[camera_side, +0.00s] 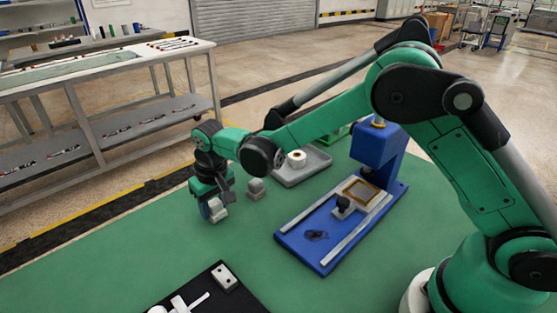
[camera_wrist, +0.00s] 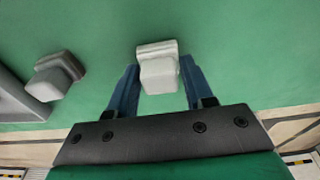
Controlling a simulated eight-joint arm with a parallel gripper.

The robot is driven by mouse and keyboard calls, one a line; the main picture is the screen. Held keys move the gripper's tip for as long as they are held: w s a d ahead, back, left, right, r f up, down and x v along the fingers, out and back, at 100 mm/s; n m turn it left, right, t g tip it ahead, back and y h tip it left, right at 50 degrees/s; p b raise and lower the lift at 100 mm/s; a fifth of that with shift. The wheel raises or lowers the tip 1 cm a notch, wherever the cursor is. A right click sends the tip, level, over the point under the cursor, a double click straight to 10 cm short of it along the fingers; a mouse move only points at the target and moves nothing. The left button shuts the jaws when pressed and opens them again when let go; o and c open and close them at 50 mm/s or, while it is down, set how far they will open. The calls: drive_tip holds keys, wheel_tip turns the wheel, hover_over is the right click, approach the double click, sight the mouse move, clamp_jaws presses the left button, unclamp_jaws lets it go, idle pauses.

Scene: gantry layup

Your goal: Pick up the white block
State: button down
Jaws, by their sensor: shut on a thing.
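The white block (camera_side: 216,206) is between the fingers of my gripper (camera_side: 214,211) in the side view, low over the green mat. In the wrist view the white block (camera_wrist: 159,75) sits between the two blue fingers of my gripper (camera_wrist: 158,68), with a wider step at its far end. My gripper is shut on it. I cannot tell whether the block touches the mat. A second, similar pale grey block (camera_side: 256,188) stands on the mat to the right of my gripper; it also shows at the left of the wrist view (camera_wrist: 55,76).
A grey tray (camera_side: 312,171) with a white roll (camera_side: 297,158) lies behind the second block. A blue fixture (camera_side: 318,257) stands to the right. A black board (camera_side: 240,297) with white parts is at the front. The mat's left side (camera_side: 110,255) is clear.

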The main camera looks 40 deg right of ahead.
sight(214, 202)
wheel_tip(214, 202, up, 20)
idle(0.4)
